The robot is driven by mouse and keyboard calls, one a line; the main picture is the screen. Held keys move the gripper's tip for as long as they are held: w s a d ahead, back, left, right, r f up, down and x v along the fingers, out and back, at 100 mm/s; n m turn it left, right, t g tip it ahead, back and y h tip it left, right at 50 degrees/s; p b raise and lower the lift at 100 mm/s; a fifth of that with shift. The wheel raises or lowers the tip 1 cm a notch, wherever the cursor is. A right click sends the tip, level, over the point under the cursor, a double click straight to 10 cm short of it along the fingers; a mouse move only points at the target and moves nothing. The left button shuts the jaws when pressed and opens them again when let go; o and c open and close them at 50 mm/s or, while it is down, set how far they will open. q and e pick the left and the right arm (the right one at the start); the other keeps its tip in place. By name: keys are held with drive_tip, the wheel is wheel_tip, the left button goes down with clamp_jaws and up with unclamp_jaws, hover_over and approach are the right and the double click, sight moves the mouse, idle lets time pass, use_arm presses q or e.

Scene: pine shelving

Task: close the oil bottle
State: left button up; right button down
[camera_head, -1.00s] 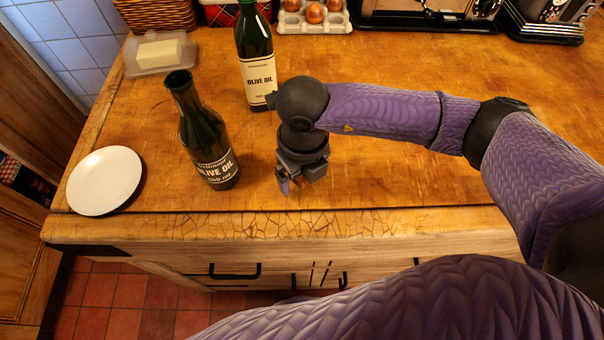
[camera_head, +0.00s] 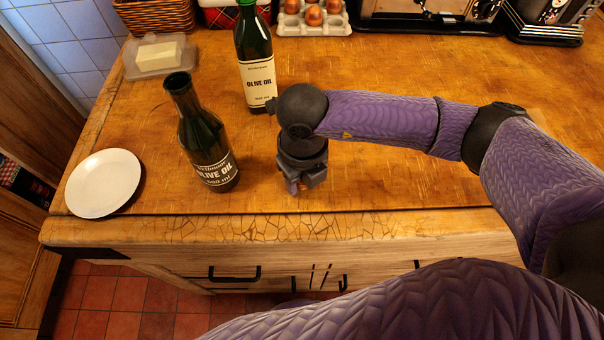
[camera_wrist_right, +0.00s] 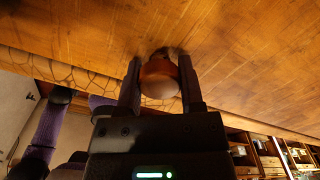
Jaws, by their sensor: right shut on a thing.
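An olive oil bottle (camera_head: 205,145) of dark green glass with a dark label stands upright near the counter's front left, its mouth open with no stopper on it. My right gripper (camera_head: 296,186) is just to the right of it, low at the counter's front edge, pointing down. In the right wrist view its two fingers (camera_wrist_right: 160,82) are shut on a small rounded brown stopper (camera_wrist_right: 160,77) with a paler end, close to the counter surface. In the head view the stopper is mostly hidden by the gripper. My left gripper is out of view.
A second olive oil bottle (camera_head: 255,70) with a cream label stands behind my right wrist. A white plate (camera_head: 103,183) lies at the left, with a butter dish (camera_head: 158,55) behind. An egg tray (camera_head: 314,20) and appliances line the back. The counter's middle right is clear beyond my arm.

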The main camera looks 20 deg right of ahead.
wheel_tip(320, 180, up, 9)
drive_tip(key=shift+p, duration=1.25)
drive_tip(key=shift+r, duration=0.5)
